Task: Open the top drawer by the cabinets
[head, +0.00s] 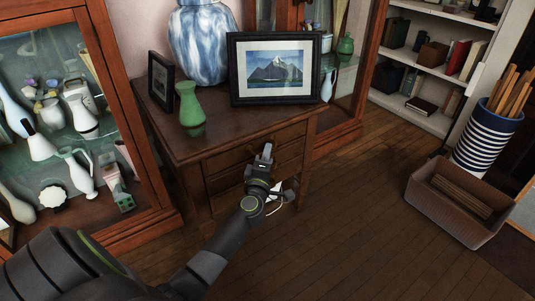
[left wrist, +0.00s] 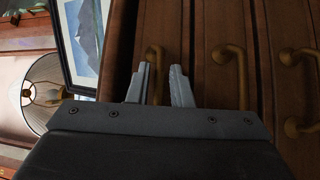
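The wooden drawer chest (head: 215,137) stands between two glass-fronted cabinets. Its top drawer (head: 228,157) looks shut, with its front flush under the chest top. My left gripper (head: 265,153) is in front of that drawer and hides part of it. In the left wrist view the drawers appear sideways. The top drawer's brass handle (left wrist: 157,54) shows between the two fingertips of my left gripper (left wrist: 160,68), closer to one finger. The fingers are apart; I cannot tell whether they touch the handle. Lower drawers carry similar handles (left wrist: 236,60). My right gripper is not in view.
On the chest stand a framed mountain picture (head: 276,99), a blue-white vase (head: 200,45), a green vase (head: 190,110) and a small dark frame (head: 161,80). A brown bin (head: 455,212) stands at the right. The wooden floor (head: 345,215) before the chest is clear.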

